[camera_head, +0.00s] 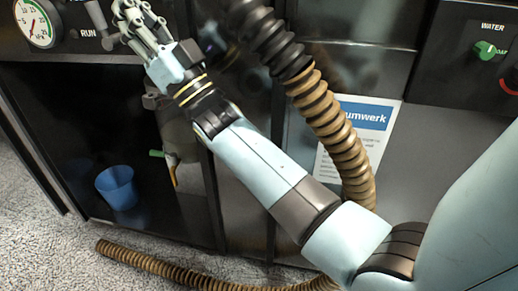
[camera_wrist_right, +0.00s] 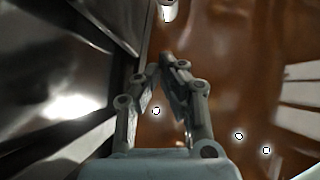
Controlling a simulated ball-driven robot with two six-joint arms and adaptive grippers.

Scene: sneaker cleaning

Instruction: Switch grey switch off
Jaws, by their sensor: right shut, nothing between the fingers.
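The grey switch (camera_head: 97,17) is a lever on the dark panel at the top left of the head view, by the label RUN. Its handle slants across the panel, and its top is cut off by the picture edge. My right gripper (camera_head: 124,16) is just right of it, shut and empty. I cannot tell whether its fingers touch the lever. In the right wrist view the two fingers (camera_wrist_right: 163,66) come together at their tips. A small pale piece (camera_wrist_right: 168,11) shows beyond them at the top edge; I cannot tell what it is. My left gripper is not in view.
A round gauge (camera_head: 38,22) is left of the switch. Below is a dark open compartment with a blue cup (camera_head: 117,187). A ribbed brown hose (camera_head: 325,115) hangs close beside my right arm. A green WATER knob (camera_head: 487,50) is at the far right.

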